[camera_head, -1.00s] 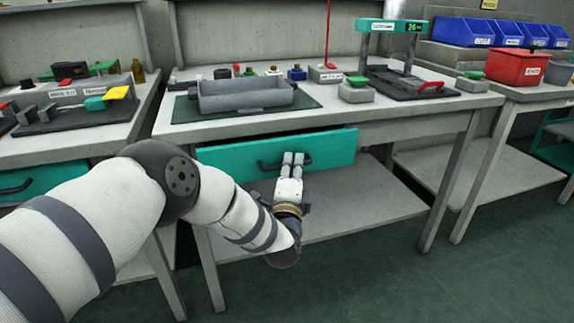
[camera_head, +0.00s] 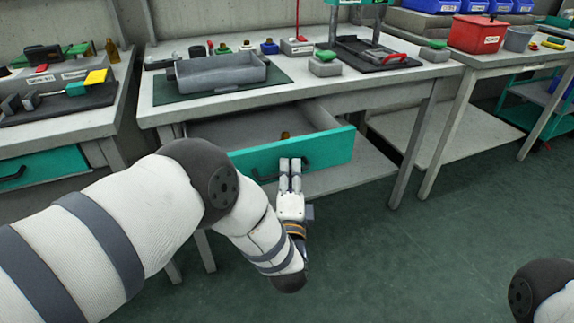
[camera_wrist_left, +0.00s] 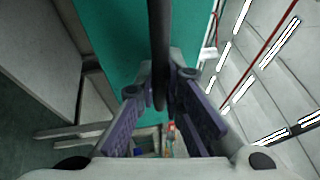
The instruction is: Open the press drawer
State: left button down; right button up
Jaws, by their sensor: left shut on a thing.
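The press drawer (camera_head: 335,147) has a teal front and is pulled part way out from under the middle workbench, with its grey inside showing. A small brown item (camera_head: 285,135) shows inside it, just behind the front. My left gripper (camera_head: 290,165) is at the dark bar handle (camera_head: 262,177), shut on it. In the left wrist view the handle (camera_wrist_left: 159,45) runs between the two fingers, in front of the teal drawer front (camera_wrist_left: 110,30). My right gripper is not in view.
On the middle bench (camera_head: 340,98) stand a grey tray (camera_head: 220,75) on a green mat and a dark press base (camera_head: 375,55). Another teal drawer (camera_head: 45,170) is at the left bench. A red bin (camera_head: 478,35) stands at right. The floor in front is clear.

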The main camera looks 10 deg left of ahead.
pick_arm(q)
jog(key=c, duration=2)
grip_release()
jog(key=shift+o, duration=0.2)
jog(key=shift+s, duration=0.1)
jog(key=v, duration=1.2)
